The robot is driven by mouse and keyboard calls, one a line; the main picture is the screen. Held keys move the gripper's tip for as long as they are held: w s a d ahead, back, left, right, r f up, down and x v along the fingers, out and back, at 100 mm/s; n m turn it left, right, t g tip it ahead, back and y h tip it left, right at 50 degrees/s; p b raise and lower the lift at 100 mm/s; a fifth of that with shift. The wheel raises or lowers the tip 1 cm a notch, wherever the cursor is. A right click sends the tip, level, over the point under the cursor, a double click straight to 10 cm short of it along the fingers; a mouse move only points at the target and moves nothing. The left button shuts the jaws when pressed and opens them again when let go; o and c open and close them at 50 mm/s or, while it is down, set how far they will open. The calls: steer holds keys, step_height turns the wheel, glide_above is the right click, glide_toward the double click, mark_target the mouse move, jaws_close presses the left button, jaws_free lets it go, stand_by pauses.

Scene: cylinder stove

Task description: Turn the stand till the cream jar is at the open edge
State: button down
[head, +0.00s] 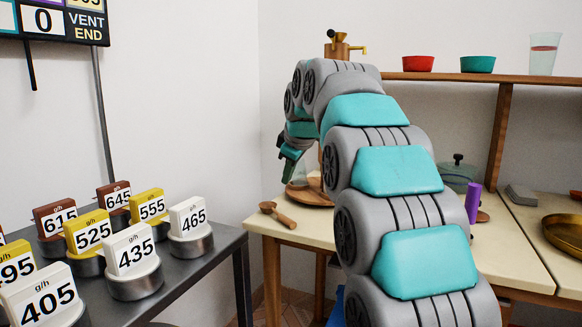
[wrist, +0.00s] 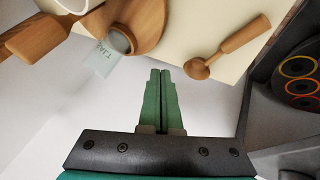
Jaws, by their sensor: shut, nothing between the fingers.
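My gripper (head: 287,178) is shut and empty; its green fingers also show pressed together in the wrist view (wrist: 160,75). In the head view it hangs at the left edge of the cream table, beside the round wooden stand (head: 309,194). The wrist view shows wooden parts of the stand (wrist: 151,28) at the top left, apart from the fingertips. A clear glass jar with a pale label (wrist: 107,58) is there, its lettering hard to read. A white-rimmed vessel (wrist: 78,4) is cut by the top edge. I cannot tell which is the cream jar.
A wooden scoop (head: 277,214) lies near the table's front left corner; it also shows in the wrist view (wrist: 226,48). Numbered blocks (head: 132,252) stand on a dark table at left. A purple cylinder (head: 473,203) and a lidded pot (head: 457,176) are right of my arm.

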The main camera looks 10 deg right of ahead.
mark_target(287, 190)
steer(key=x, duration=0.5)
steer(key=shift+w+d+r, duration=0.1)
steer(key=shift+w, duration=0.05)
steer(key=shift+w+d, duration=0.5)
steer(key=shift+w, duration=0.25)
steer(key=shift+w+d, duration=0.45)
steer(key=shift+w, duration=0.3)
steer(key=shift+w+a+r+m+h+p, duration=0.1)
steer(key=shift+w+r+m+h+p, duration=0.05)
steer(key=shift+w+m+h+p, duration=0.65)
steer(key=shift+w+m+p, duration=0.3)
steer(key=shift+m+p, duration=0.2)
steer(key=shift+p, duration=0.35)
steer(key=w+m+p, duration=0.1)
steer(key=w+m+h+p, duration=0.1)
steer(key=p, duration=0.1)
steer(key=w+m+h+p, duration=0.1)
steer(key=shift+w+d+m+g, duration=0.2)
steer(key=shift+d+m+g, duration=0.05)
steer(key=shift+m+g, duration=0.05)
steer(key=shift+w+d+p, duration=0.25)
steer(key=shift+w+p, duration=0.25)
steer(key=shift+p, duration=0.05)
steer(key=shift+w+d+p, duration=0.25)
steer(key=shift+w+p, duration=0.25)
steer(key=shift+w+d, duration=0.1)
